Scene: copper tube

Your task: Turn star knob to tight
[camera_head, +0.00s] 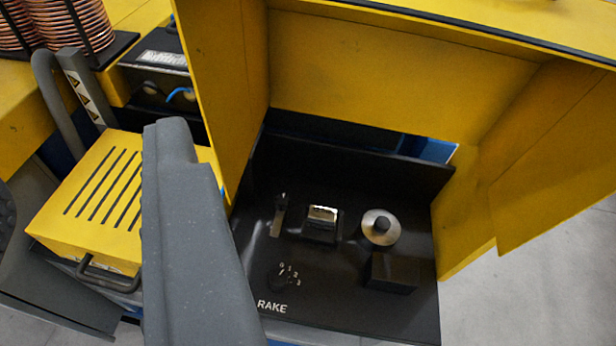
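My gripper (88,165) shows as one large grey finger left of centre and what looks like part of the other finger at the left edge. A wide gap separates them, and nothing is seen held in it. A black control panel (340,310) lies right of the grey finger, inside a yellow housing. It carries a small dark dial (280,278) marked with numbers and a round silver disc with a black knob (380,227). I cannot tell any star-shaped knob for certain. The grey finger hides part of the panel's left side and some lettering.
A yellow slotted box (110,200) with a dark handle sits behind the gap. Yellow housing walls (380,85) surround the panel at left, back and right. Copper coils (70,20) stand at top left. Bare grey floor (550,280) shows at lower right.

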